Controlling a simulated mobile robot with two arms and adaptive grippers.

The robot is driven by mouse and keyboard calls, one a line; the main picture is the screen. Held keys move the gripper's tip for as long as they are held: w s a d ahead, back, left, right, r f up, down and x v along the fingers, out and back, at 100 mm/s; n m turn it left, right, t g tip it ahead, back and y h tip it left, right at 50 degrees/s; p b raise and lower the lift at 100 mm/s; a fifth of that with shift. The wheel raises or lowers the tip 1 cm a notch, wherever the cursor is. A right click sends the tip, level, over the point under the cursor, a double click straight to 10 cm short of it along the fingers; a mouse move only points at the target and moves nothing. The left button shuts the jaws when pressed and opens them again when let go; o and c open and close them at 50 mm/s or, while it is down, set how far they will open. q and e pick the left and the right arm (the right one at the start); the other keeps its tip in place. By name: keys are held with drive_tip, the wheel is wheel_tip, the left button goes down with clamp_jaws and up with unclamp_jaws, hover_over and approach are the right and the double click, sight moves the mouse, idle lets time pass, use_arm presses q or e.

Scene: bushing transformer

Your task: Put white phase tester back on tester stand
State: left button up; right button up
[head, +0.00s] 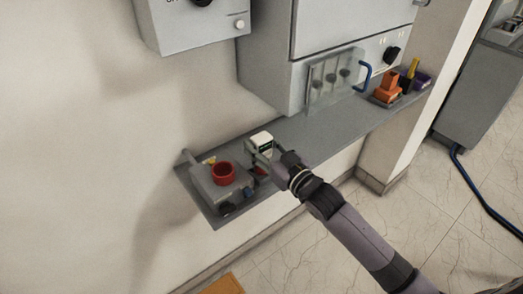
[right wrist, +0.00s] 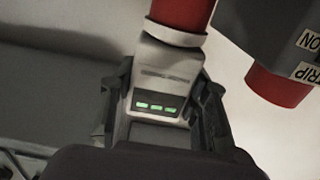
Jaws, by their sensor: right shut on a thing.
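The white phase tester (head: 261,139) is in my right gripper (head: 270,157), held over the grey shelf beside a grey box. In the right wrist view, the tester (right wrist: 168,70) sits between the two fingers of the gripper (right wrist: 165,105), which is shut on it. Its dark panel shows several green lights, and a red section extends beyond its white collar. A grey box with a red ring (head: 223,172) stands on the shelf's left end; I cannot tell whether it is the tester stand. My left gripper is not in view.
The grey shelf (head: 318,128) runs along the wall, with a clear middle stretch. Orange, yellow and purple items (head: 388,88) stand at its right end. A grey cabinet (head: 275,72) with a clear panel (head: 330,80) hangs above. In the wrist view, a labelled dark block (right wrist: 270,35) is at upper right.

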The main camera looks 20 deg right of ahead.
wheel_tip(320, 180, down, 2)
drive_tip(key=shift+f, duration=0.1)
drive_tip(key=shift+f, duration=0.1)
drive_tip(key=o, duration=1.4)
drive_tip(key=shift+o, duration=0.2)
drive_tip(key=b+v, duration=0.1)
drive_tip(key=v, duration=1.1)
